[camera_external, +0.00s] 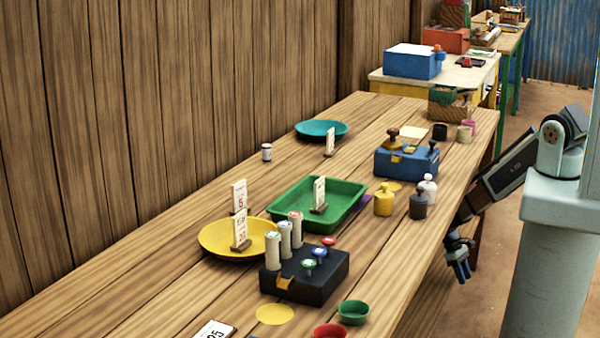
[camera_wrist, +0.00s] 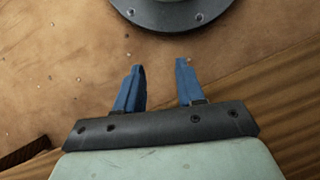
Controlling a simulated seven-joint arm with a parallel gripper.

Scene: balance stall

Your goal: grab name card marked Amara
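My gripper (camera_external: 460,270) hangs beside the right edge of the table, apart from everything on it. In the wrist view its two blue fingers (camera_wrist: 160,66) are spread with nothing between them. Several small white cards stand on the table: two in line by the yellow plate (camera_external: 239,196) (camera_external: 240,228), one at the green tray (camera_external: 319,192), one by the teal plate (camera_external: 330,141). Another white card (camera_external: 213,331) lies at the front edge of the picture, partly cut off. I cannot read the name Amara on any card.
The long wooden table (camera_external: 130,290) also holds a yellow plate (camera_external: 212,243), green tray (camera_external: 355,203), teal plate (camera_external: 312,129), black block with pegs (camera_external: 310,280), blue block (camera_external: 405,163), and red (camera_external: 328,331) and green (camera_external: 354,312) bowls. Several knobbed weights (camera_external: 383,203) stand near the right edge.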

